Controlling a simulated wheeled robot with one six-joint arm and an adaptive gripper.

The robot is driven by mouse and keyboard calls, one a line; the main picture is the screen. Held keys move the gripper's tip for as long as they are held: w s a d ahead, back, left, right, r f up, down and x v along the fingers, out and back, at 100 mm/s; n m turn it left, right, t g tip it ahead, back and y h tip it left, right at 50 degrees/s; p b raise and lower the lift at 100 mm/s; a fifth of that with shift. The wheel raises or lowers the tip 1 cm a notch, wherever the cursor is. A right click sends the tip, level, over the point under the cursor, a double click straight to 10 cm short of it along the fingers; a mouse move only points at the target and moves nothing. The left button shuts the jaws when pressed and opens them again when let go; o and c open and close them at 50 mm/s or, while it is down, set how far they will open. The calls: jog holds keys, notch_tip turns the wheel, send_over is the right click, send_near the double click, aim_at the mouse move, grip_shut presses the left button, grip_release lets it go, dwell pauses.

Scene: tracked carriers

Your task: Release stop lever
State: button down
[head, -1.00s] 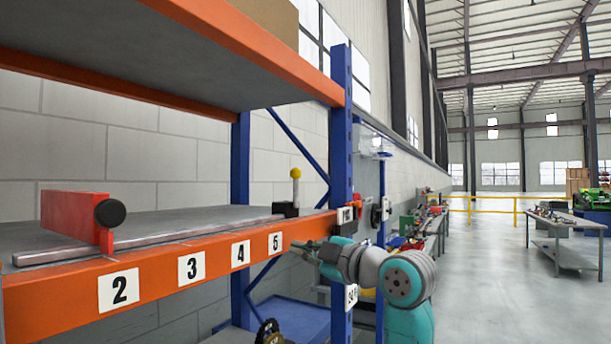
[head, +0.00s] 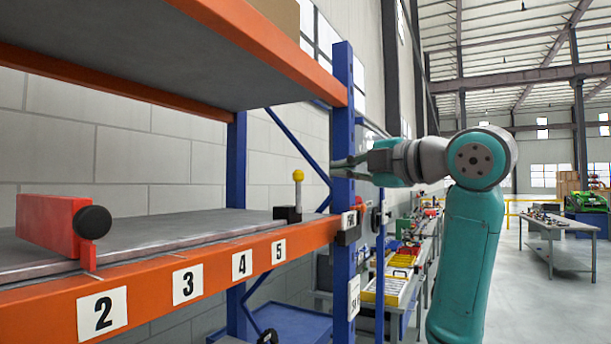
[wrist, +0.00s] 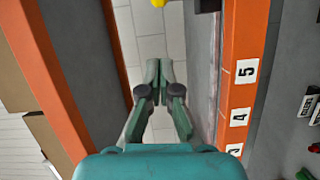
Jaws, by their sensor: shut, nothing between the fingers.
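The stop lever (head: 298,190) is a grey post with a yellow knob, standing upright on a black block (head: 288,214) at the right end of the rail, by label 5. Its yellow knob (wrist: 206,5) is cut off at the top edge of the wrist view. A red carrier (head: 48,222) with a black round knob sits on the rail (head: 170,245) near label 2. My gripper (head: 337,168) is shut and empty, to the right of the knob and about level with it in the head view.
The blue upright (head: 343,120) stands close to my gripper. The orange beam (head: 215,270) with number labels runs along the shelf front. An upper shelf (head: 240,25) hangs above. A grey table (head: 566,232) stands at the far right, with open floor around it.

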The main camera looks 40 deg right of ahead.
send_near(296, 175)
jog(key=w+a, duration=0.3)
jog(key=a, duration=0.1)
jog(key=w+d, duration=0.3)
jog(key=shift+w+d+f, duration=0.1)
jog(key=shift+w+d, duration=0.05)
jog(key=shift+w, duration=0.15)
dwell(0.4)
jog(key=shift+d+m, duration=0.25)
jog(key=shift+m, duration=0.05)
